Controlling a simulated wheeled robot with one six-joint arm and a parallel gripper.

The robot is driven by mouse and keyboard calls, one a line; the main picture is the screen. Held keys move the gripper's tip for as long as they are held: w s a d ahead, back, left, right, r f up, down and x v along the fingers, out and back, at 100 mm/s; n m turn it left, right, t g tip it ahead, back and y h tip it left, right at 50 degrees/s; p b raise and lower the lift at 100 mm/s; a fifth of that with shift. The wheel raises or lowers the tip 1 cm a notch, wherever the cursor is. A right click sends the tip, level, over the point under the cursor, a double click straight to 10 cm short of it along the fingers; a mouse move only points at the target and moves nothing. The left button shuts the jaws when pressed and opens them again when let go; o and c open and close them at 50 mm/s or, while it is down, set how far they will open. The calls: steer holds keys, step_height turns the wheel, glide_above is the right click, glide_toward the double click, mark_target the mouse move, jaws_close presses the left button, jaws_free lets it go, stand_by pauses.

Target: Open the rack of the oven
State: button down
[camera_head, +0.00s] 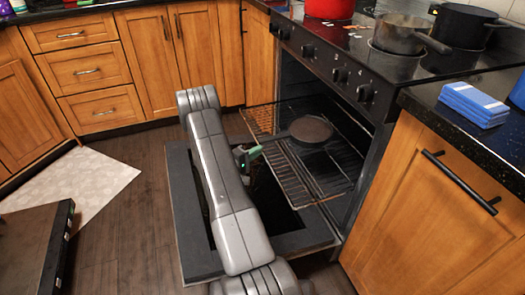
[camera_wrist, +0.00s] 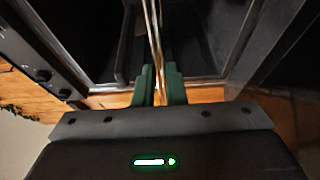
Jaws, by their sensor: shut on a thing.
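The oven (camera_head: 318,62) stands at the right with its door (camera_head: 190,220) swung down flat. Its wire rack (camera_head: 318,188) sticks partly out of the oven cavity, level above the open door. A dark round pan (camera_head: 311,130) lies on the rack, its handle pointing toward my gripper. My gripper (camera_head: 252,153) is at the rack's outer front edge, its green fingers beside the end of the pan handle. In the wrist view, my gripper (camera_wrist: 157,78) is shut on the rack, whose thin metal bars (camera_wrist: 152,30) run between the fingers. My arm hides part of the door.
Wooden cabinets with drawers (camera_head: 85,72) line the back, and another cabinet (camera_head: 445,215) stands right of the oven. Pots (camera_head: 398,36) stand on the cooktop. Blue sponges (camera_head: 472,104) lie on the right counter. A pale mat (camera_head: 85,180) lies on open floor at left.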

steer(key=shift+a, duration=0.1)
steer(key=c, duration=1.5)
jaws_free()
steer(key=p+v, duration=0.2)
steer(key=v, duration=1.2)
steer(key=shift+p, duration=0.3)
steer(key=shift+d, duration=0.2)
steer(key=shift+b+x, duration=1.35)
steer(key=shift+x, duration=5.85)
